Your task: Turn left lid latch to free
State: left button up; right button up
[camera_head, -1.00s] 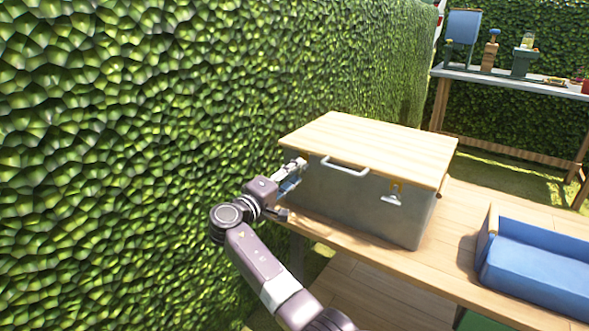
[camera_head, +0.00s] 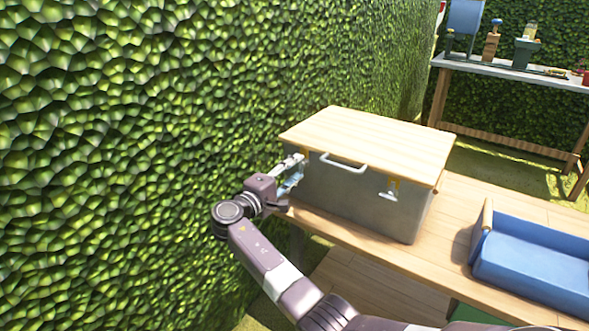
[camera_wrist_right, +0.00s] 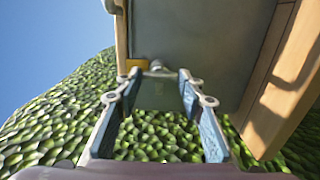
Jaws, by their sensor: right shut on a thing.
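A grey metal box with a pale wooden lid (camera_head: 365,140) stands on a wooden table. The lid is closed and has a light handle (camera_head: 343,161) on its front edge. My right gripper (camera_head: 294,172) is at the left end of the box front, just below the lid edge. In the right wrist view my right gripper (camera_wrist_right: 160,84) has its blue-padded fingers on either side of the left lid latch (camera_wrist_right: 155,68), beside a brass plate (camera_wrist_right: 137,66). It is shut on the latch, which the fingers largely hide; its exact angle is unclear. My left gripper is out of view.
The right latch (camera_head: 390,190) hangs on the box front at the right. A blue tray (camera_head: 535,255) lies on the table to the right. A leafy hedge (camera_head: 150,120) stands close on the left. A workbench (camera_head: 515,72) with several items is at the back right.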

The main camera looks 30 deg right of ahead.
jog(key=shift+f, duration=0.1)
jog(key=o, duration=1.2)
jog(key=shift+c, duration=0.2)
jog(key=shift+a, duration=0.1)
jog(key=v, duration=1.2)
